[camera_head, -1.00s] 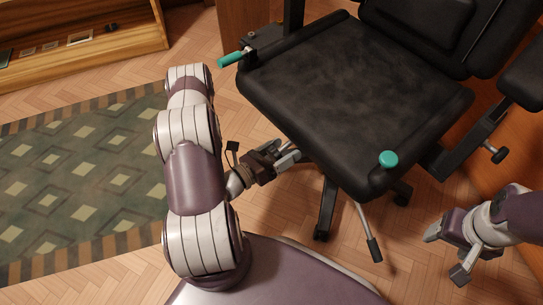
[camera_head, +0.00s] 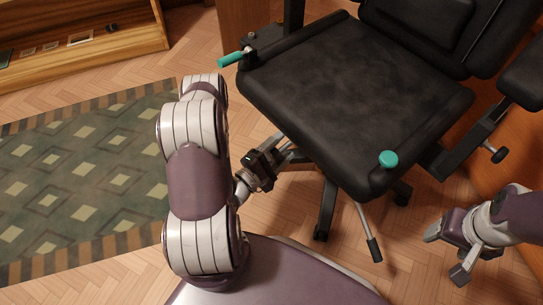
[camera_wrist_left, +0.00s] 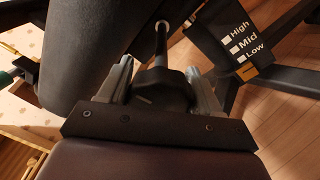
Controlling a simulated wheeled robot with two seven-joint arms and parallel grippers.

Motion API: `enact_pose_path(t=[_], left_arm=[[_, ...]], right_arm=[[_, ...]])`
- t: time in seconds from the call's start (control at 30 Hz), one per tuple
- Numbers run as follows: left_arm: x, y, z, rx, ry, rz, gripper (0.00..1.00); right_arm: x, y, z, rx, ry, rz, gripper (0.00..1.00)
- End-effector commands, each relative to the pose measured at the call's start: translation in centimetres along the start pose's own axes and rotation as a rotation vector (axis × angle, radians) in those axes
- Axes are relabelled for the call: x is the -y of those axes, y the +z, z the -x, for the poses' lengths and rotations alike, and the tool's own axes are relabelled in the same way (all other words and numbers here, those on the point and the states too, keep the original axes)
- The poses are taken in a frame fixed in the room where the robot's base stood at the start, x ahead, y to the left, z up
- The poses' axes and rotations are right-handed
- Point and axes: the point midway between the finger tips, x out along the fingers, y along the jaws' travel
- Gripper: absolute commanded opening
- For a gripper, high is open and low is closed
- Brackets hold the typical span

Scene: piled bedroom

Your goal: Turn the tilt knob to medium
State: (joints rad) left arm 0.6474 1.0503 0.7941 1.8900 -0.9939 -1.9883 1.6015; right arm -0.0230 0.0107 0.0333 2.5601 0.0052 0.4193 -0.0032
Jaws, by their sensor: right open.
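The black tilt knob (camera_wrist_left: 162,90) is under the chair seat (camera_head: 355,95), on a metal rod, in the left wrist view. My left gripper (camera_wrist_left: 160,72) has one finger on each side of the knob; whether the fingers press on it is unclear. A label (camera_wrist_left: 242,42) beside it reads High, Mid and Low, with an orange mark (camera_wrist_left: 247,73) by Low. In the head view my left gripper (camera_head: 284,158) reaches under the seat's left front edge, and the knob is not clearly visible there. My right gripper (camera_head: 447,257) is open and empty at the lower right.
A lever with a black grip (camera_head: 374,249) hangs below the seat. A green rug (camera_head: 85,175) lies left on the wooden floor.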

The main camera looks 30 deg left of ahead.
Motion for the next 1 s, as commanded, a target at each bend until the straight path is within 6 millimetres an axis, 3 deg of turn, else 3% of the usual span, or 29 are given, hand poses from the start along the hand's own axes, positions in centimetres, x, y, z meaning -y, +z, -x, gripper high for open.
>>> enact_pose_path(t=[0.43,0.8,1.0], left_arm=[[-0.2,-0.1,0.2,-0.001,0.005,0.006,0.82],[-0.2,-0.8,5.2,-0.007,0.005,0.009,0.82],[-0.1,-0.9,6.9,-0.002,0.001,0.009,0.82]], right_arm=[[0.0,0.0,0.1,0.0,0.0,0.0,0.67],[0.0,-0.1,0.5,0.0,0.0,0.0,0.67],[0.0,-0.1,0.6,0.0,0.0,0.0,0.67]])
